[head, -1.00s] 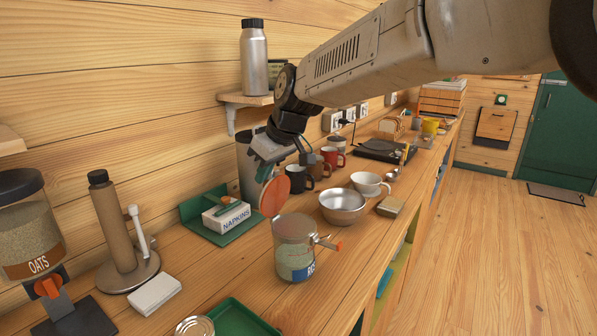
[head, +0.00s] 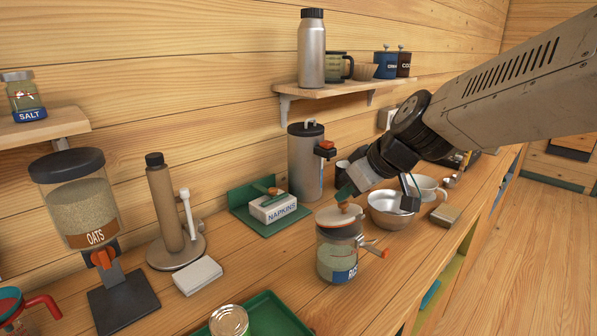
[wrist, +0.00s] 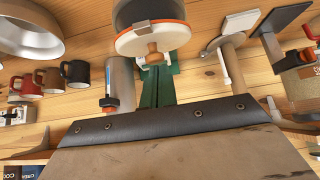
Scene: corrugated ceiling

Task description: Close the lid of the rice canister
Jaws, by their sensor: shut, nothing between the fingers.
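The rice canister (head: 338,260) is a clear jar with a blue RICE label, standing upright on the counter. A wire clasp with an orange tab (head: 384,253) sticks out at the right side, loose. My gripper (head: 347,190) is shut and empty, just above and behind the lid; contact is unclear.
A metal bowl (head: 390,212) and white cup (head: 428,188) stand to the right. The napkin box (head: 272,208) and a tall grey dispenser (head: 305,165) are behind. A green tray (head: 262,316) with a can (head: 229,320) is at front left.

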